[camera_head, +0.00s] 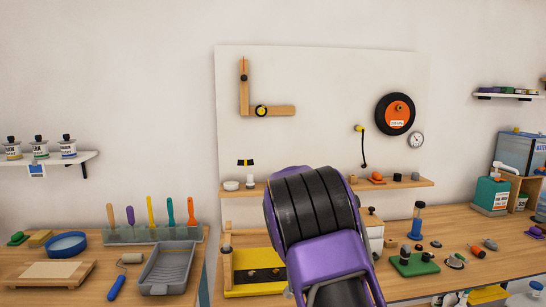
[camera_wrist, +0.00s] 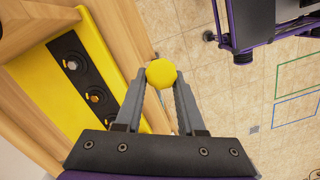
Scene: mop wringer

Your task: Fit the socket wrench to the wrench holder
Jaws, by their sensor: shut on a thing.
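My gripper (camera_wrist: 158,98) is shut on a yellow piece with a many-sided end (camera_wrist: 161,73), which looks like the socket wrench. Its end shows between the fingertips; the rest of it is mostly hidden. A yellow tray-like panel with a black strip (camera_wrist: 62,43), which may be the wrench holder, lies left of my gripper in the wrist view. The strip bears several round metal fittings. The held piece is apart from the strip in this picture. The yellow panel also shows in the head view (camera_head: 240,288), left of my arm. My arm hides my gripper there.
A wooden edge (camera_wrist: 122,35) runs between the yellow panel and my gripper. Tiled floor (camera_wrist: 230,110) shows on the right. In the head view, a paint tray (camera_head: 168,268) stands left, and a green block with fittings (camera_head: 412,265) stands right on the bench.

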